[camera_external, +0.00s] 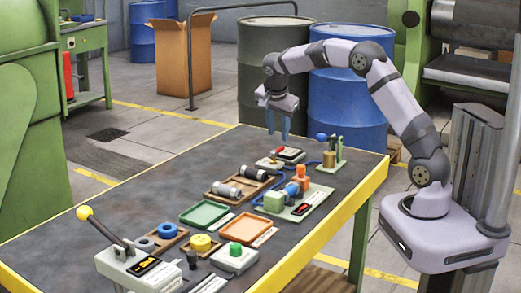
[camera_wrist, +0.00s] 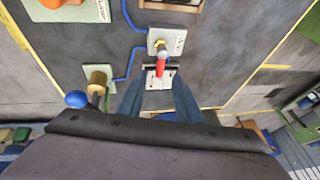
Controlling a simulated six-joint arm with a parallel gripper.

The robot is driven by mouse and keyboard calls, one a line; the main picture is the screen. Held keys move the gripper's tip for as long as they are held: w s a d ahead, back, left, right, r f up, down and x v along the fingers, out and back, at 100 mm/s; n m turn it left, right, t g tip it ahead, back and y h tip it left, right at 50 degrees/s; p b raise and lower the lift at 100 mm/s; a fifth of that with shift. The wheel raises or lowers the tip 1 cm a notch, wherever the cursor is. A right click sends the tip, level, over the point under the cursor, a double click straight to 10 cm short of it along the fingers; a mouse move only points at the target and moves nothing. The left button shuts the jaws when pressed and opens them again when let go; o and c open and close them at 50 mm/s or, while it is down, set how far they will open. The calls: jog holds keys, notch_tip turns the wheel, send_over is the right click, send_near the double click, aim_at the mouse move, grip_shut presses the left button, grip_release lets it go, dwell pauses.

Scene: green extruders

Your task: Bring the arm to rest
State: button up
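My gripper (camera_external: 278,130) hangs in the air above the far end of the workbench, with its blue fingers pointing down. In the wrist view my gripper (camera_wrist: 157,92) shows its two fingers apart with nothing held between them. A small plate with a red-handled part (camera_wrist: 160,68) shows in the gap between the fingers, below them. The workbench (camera_external: 120,190) has a dark top and a yellow edge.
A stand with a blue ball (camera_external: 321,137) rises near the far right edge. Green (camera_external: 187,213) and orange (camera_external: 262,228) trays lie mid-bench. A yellow-knobbed lever (camera_external: 84,213) stands at the near left. Blue barrels (camera_external: 345,110) stand behind the bench.

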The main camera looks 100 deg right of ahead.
jog(key=shift+a+r, duration=0.2)
jog(key=shift+r, duration=0.25)
jog(key=shift+w, duration=0.1)
jog(key=w+a+n+t+y+p, duration=0.1)
jog(key=w+a+n+p, duration=0.35)
jog(key=a, duration=1.05)
jog(key=w+a+n+t+y+p, duration=0.1)
jog(key=w+a+n, duration=0.4)
jog(key=a+n, duration=0.7)
jog(key=s+a+f+n+y+p, duration=0.1)
jog(key=s+a+n, duration=0.4)
jog(key=a, duration=0.6)
jog(key=s+a+f+n+y+p, duration=0.1)
jog(key=s+a+n, duration=0.5)
jog(key=a, duration=0.6)
jog(key=shift+s+y+p, duration=0.3)
jog(key=shift+s+p, duration=0.15)
jog(key=shift+p, duration=0.05)
